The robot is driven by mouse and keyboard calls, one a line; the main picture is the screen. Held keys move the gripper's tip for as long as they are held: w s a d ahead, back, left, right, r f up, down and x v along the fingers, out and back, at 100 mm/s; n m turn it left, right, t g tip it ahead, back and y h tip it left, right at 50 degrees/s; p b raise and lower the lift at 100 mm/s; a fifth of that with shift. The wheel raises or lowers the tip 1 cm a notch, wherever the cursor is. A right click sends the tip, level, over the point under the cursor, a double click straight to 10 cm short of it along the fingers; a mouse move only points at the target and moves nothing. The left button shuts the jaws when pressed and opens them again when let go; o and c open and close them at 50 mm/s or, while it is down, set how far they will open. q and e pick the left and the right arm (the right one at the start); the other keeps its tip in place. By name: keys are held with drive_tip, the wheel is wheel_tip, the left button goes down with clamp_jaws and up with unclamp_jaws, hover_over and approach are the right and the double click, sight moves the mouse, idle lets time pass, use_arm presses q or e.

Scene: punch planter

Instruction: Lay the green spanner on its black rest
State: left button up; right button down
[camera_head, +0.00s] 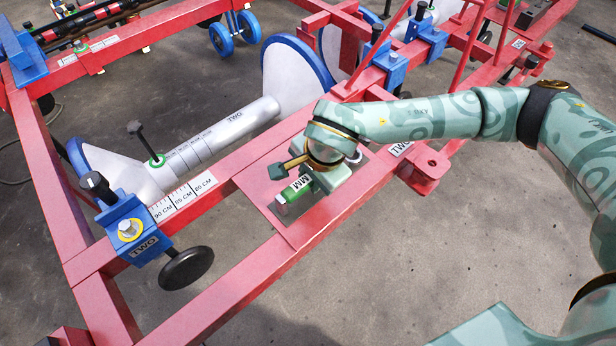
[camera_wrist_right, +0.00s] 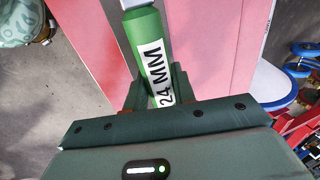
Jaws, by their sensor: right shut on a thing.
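The green spanner (camera_head: 294,191) has a white label and points down and left from my right gripper in the head view. In the right wrist view, the spanner (camera_wrist_right: 147,35) shows a green handle, a white label reading 24 MM and a pale metal part at the top edge. My right gripper (camera_wrist_right: 153,88) is shut on it; the gripper (camera_head: 308,181) is over the red frame in the head view. Whether the spanner touches the frame is unclear. My left gripper is not in view.
The red frame (camera_head: 216,292) spans the scene. A white roller with blue-rimmed discs (camera_head: 215,134) lies behind my gripper. A blue clamp (camera_head: 128,228) with a black handwheel (camera_head: 187,268) stands to the left. Bare grey floor (camera_head: 420,260) lies in front at the right.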

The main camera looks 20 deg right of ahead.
drive_tip(key=shift+w+f, duration=0.2)
drive_tip(key=shift+r+p, duration=0.2)
drive_tip(key=shift+p, duration=0.1)
drive_tip(key=shift+s, duration=0.15)
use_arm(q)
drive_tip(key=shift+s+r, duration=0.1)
use_arm(e)
drive_tip(key=shift+f, duration=0.1)
drive_tip(key=c, duration=1.1)
unclamp_jaws()
drive_tip(key=shift+c, duration=0.2)
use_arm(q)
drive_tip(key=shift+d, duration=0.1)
use_arm(e)
drive_tip(key=shift+f, duration=0.1)
